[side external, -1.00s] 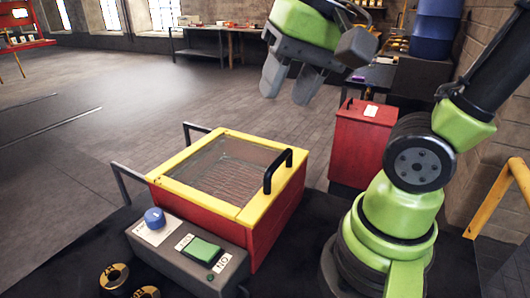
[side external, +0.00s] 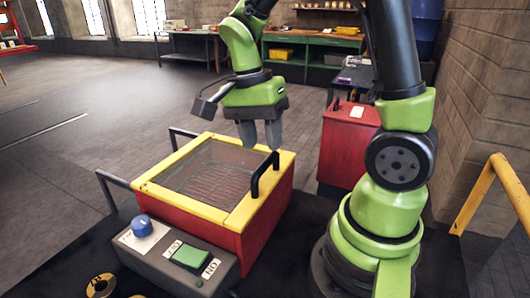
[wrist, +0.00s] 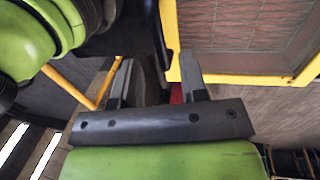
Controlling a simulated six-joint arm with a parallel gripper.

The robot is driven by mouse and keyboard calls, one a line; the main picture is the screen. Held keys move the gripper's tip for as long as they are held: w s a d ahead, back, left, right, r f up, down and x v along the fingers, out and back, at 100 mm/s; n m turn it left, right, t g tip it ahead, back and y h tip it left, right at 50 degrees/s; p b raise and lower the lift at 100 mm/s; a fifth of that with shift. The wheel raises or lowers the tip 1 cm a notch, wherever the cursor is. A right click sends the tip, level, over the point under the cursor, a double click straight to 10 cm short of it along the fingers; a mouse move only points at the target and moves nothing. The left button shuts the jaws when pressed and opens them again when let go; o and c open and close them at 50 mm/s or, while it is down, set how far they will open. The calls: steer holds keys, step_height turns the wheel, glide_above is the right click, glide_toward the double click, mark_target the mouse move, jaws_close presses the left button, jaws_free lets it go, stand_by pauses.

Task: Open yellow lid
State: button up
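The yellow lid (side external: 165,195) is a yellow frame around a clear window, lying closed on a red box (side external: 190,212). A black handle (side external: 264,172) stands on its right side. The lid also shows in the wrist view (wrist: 240,79), at upper right. My gripper (side external: 260,138) points down close to the lid's far right corner, near the handle, with its two fingers apart and nothing between them. In the wrist view my gripper (wrist: 157,82) has its fingers spread beside the lid's corner. I cannot tell its exact height above the lid.
A grey control box with a blue knob (side external: 142,225) and a green switch (side external: 190,257) sits in front of the red box. A red cabinet (side external: 347,145) stands behind at right. Metal side bars (side external: 113,180) stick out at left. A yellow rail (side external: 490,190) is at right.

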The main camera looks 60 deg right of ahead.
mark_target(266, 160)
steer(key=shift+s+f, duration=0.2)
steer(key=shift+f, duration=0.65)
steer(key=shift+s+f, duration=0.15)
steer(key=shift+f, duration=0.7)
jaws_close()
